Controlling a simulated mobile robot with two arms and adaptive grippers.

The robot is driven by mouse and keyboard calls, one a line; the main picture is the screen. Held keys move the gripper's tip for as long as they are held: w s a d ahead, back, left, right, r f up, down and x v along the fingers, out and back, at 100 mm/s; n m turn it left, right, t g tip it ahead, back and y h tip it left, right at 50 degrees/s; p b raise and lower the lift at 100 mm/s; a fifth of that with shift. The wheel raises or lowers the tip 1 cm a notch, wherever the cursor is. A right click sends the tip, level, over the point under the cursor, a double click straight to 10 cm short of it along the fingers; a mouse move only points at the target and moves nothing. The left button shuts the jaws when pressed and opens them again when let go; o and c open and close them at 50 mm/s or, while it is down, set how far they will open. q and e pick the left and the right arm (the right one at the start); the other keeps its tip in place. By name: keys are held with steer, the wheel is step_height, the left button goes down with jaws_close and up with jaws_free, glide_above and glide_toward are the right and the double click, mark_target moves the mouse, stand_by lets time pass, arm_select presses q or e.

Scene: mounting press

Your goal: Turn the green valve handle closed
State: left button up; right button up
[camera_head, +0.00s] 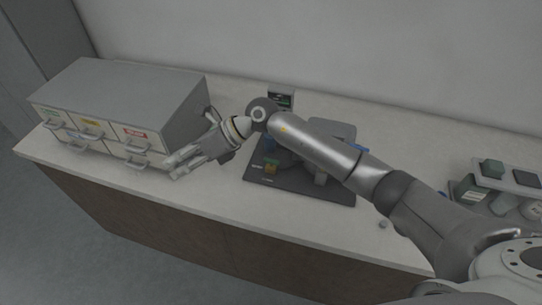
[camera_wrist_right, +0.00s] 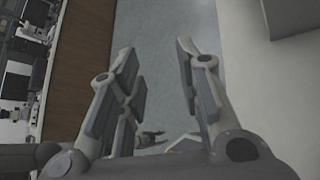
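The press (camera_head: 332,132) stands on a dark base plate (camera_head: 300,189) on the counter, largely hidden behind my right arm. My right gripper (camera_head: 180,165) is left of the press, in front of the drawer cabinet and apart from the green part. In the right wrist view its two fingers (camera_wrist_right: 158,52) are spread, with nothing between them but floor farther off. My left gripper is not in view.
A grey drawer cabinet (camera_head: 125,95) with labelled drawers and protruding handles stands at the left, close to my right gripper. A tray with bottles and boxes (camera_head: 497,192) is at the right. The counter's front strip (camera_head: 215,195) is clear left of the plate.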

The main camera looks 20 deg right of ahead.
steer(key=w+d+f+n+h, duration=0.2)
steer(key=w+d+f+h, duration=0.15)
steer(key=d+h, duration=0.45)
steer(key=g+h, duration=0.1)
steer(key=h, duration=0.3)
glide_above(271, 159)
steer(key=shift+m, duration=0.3)
step_height(271, 159, down, 9)
steer(key=p, duration=0.3)
steer(key=shift+s+r, duration=0.15)
steer(key=shift+f, duration=0.7)
jaws_close()
